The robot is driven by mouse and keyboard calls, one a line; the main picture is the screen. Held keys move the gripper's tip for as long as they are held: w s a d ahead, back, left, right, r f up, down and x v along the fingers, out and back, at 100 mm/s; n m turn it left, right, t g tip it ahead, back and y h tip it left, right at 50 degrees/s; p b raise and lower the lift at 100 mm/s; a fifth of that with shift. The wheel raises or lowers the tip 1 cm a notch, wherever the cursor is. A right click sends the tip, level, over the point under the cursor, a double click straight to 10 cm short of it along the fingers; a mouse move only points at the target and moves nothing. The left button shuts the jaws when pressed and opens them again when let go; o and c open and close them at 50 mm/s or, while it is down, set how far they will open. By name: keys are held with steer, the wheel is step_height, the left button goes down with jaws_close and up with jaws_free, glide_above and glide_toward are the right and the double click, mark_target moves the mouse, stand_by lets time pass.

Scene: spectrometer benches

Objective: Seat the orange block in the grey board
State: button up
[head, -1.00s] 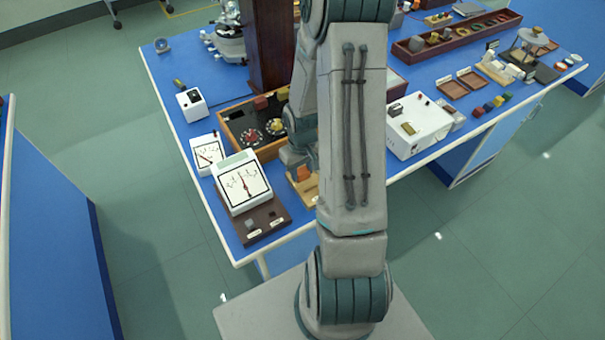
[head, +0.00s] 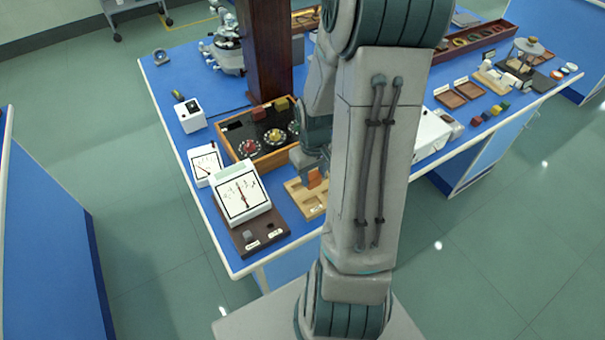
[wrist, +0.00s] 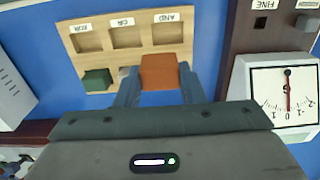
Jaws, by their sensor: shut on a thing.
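The orange block (wrist: 166,71) is between the fingertips of my gripper (wrist: 158,78), which is shut on it. In the head view the block (head: 315,178) shows just below my gripper, over the board. The board (wrist: 90,44) looks tan and wooden, not grey. It has three square recesses in a row, labelled XOR, OR and AND. The block overlaps the board's near edge below the AND recess; I cannot tell its height above it. A green block (wrist: 97,79) is at the board's near left corner. In the head view my arm hides part of the board (head: 297,190).
A white meter (wrist: 286,92) on a dark brown base stands close to the right of my gripper in the wrist view. The meter (head: 241,197) is left of the board in the head view. A wooden box with dials (head: 228,151) lies behind.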

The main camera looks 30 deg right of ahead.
steer(key=s+d+r+p, duration=0.2)
steer(key=s+r, duration=0.4)
steer(key=r, duration=0.1)
steer(key=shift+s+r+p, duration=0.15)
steer(key=shift+s+p, duration=0.15)
steer(key=shift+p, duration=0.05)
